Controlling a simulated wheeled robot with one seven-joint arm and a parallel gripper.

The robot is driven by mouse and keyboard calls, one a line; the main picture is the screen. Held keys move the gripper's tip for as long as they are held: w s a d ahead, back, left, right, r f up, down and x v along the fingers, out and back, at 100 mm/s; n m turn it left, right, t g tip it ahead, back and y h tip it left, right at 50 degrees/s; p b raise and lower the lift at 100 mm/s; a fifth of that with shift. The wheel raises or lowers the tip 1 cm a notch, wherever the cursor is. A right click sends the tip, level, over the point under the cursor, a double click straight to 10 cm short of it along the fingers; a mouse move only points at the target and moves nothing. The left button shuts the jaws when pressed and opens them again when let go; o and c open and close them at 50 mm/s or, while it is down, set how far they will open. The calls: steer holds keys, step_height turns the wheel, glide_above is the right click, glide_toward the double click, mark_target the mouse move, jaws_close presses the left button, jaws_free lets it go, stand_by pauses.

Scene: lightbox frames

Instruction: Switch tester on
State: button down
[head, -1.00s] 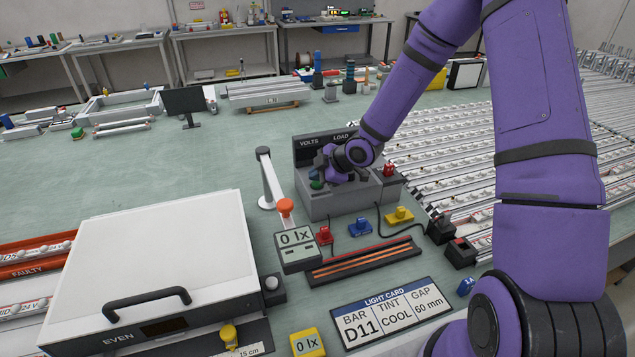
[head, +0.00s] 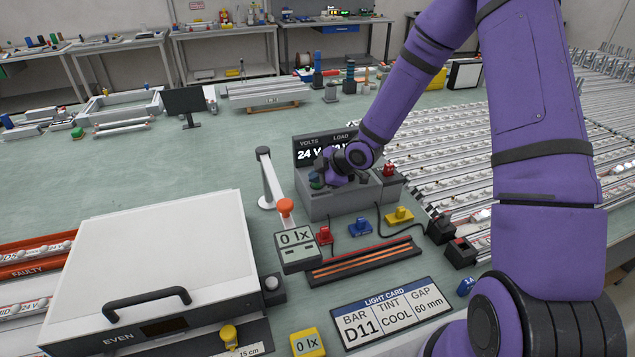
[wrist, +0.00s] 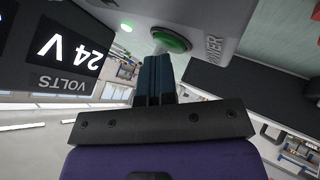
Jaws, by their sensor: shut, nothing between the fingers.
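The tester (head: 335,205) is a grey box with a black display panel (head: 305,154) at its back. The panel now reads 24 V under VOLTS; the LOAD reading is partly hidden behind my arm. In the wrist view the display (wrist: 62,48) shows 24 V upside down. A green button (wrist: 172,40) marked POWER is just beyond my fingertips. My gripper (wrist: 157,62) is shut and empty, its tips close to the button; I cannot tell whether they touch it. In the head view the green button (head: 316,183) shows beside my gripper (head: 325,172).
A white lidded box (head: 160,260) fills the left front. Light bars (head: 440,150) lie at right.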

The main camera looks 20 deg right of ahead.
mark_target(318, 185)
steer(key=shift+r, duration=0.4)
steer(key=shift+r, duration=3.05)
steer(key=shift+s+d+r, duration=0.1)
steer(key=s+d+r+m+h, duration=0.4)
steer(key=s+r, duration=0.2)
steer(key=r, duration=0.3)
steer(key=s+d+r+m+h, duration=0.45)
steer(key=s+r, duration=0.25)
steer(key=r, duration=0.2)
steer(key=s+r+m+y, duration=0.1)
steer(key=s+r+m, duration=0.3)
steer(key=s, duration=0.7)
steer(key=s+a+r+m+g+y, duration=0.1)
steer(key=s+r+m, duration=0.2)
steer(key=s, duration=0.7)
steer(key=shift+s+a+r+m, duration=0.3)
steer(key=shift+s+r+m, duration=0.1)
steer(key=shift+m, duration=0.55)
